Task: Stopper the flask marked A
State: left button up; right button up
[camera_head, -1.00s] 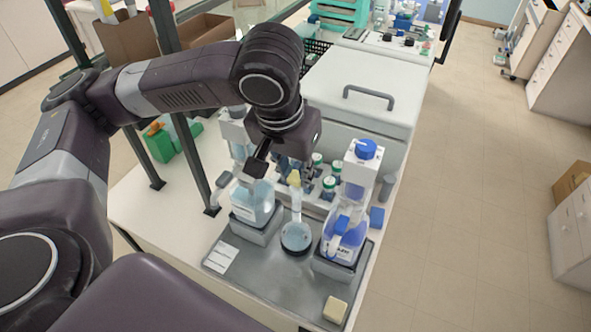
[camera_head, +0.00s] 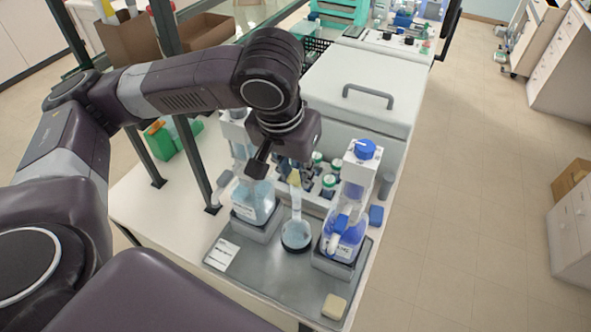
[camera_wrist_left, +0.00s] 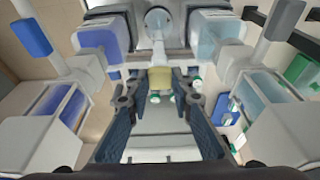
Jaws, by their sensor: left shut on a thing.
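A clear flask (camera_head: 296,236) with a long neck and pale blue liquid stands on the grey tray (camera_head: 270,276), between two dispenser bottles. I cannot read a letter on it. My left gripper (camera_head: 290,176) is above it, pointing down, shut on a yellow stopper (camera_head: 294,179). The stopper is in line with the top of the flask's neck; I cannot tell whether it is seated in the mouth. In the left wrist view the stopper (camera_wrist_left: 160,79) shows between the fingertips (camera_wrist_left: 159,98), with the flask (camera_wrist_left: 158,20) beyond it. My right gripper is not in view.
A pale blue bottle (camera_head: 254,203) stands close left of the flask and a blue-liquid bottle (camera_head: 343,238) close right. Several green-capped vials (camera_head: 328,181) stand behind. A pale block (camera_head: 334,307) lies at the tray's front right; a white label card (camera_head: 222,254) lies at its left.

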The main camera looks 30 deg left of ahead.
pick_arm(q)
jog(key=shift+f+p, duration=0.55)
jog(key=shift+f, duration=0.05)
dwell(1.0)
jog(key=o, duration=0.8)
jog(key=shift+o, duration=0.8)
jog(key=shift+o, duration=1.4)
